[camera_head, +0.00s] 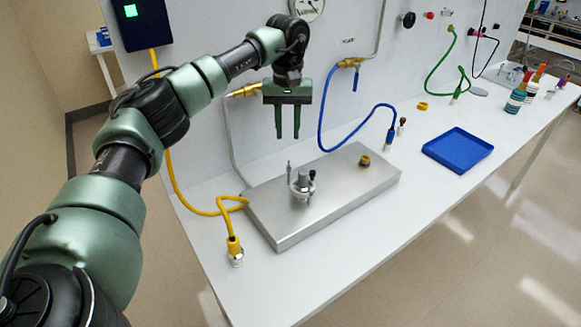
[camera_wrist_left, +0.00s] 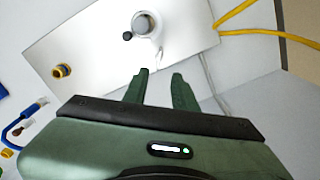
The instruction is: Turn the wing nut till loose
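A small silver fixture (camera_head: 302,184) with an upright post and a dark knob stands on a flat steel block (camera_head: 345,195). In the left wrist view the fixture (camera_wrist_left: 144,24) is near the top, with the black knob (camera_wrist_left: 127,36) beside it. I cannot make out the wing nut's shape clearly at this size. My left gripper (camera_head: 287,134) points down, above and behind the fixture, well clear of it. Its fingers show apart and empty in the left wrist view (camera_wrist_left: 160,84). My right gripper is out of view.
A brass fitting (camera_head: 364,161) sits on the block's far right. A yellow hose (camera_head: 233,222) lies left of the block and a blue hose (camera_head: 335,148) behind it. A blue tray (camera_head: 458,150) stands right. The bench's front strip is clear.

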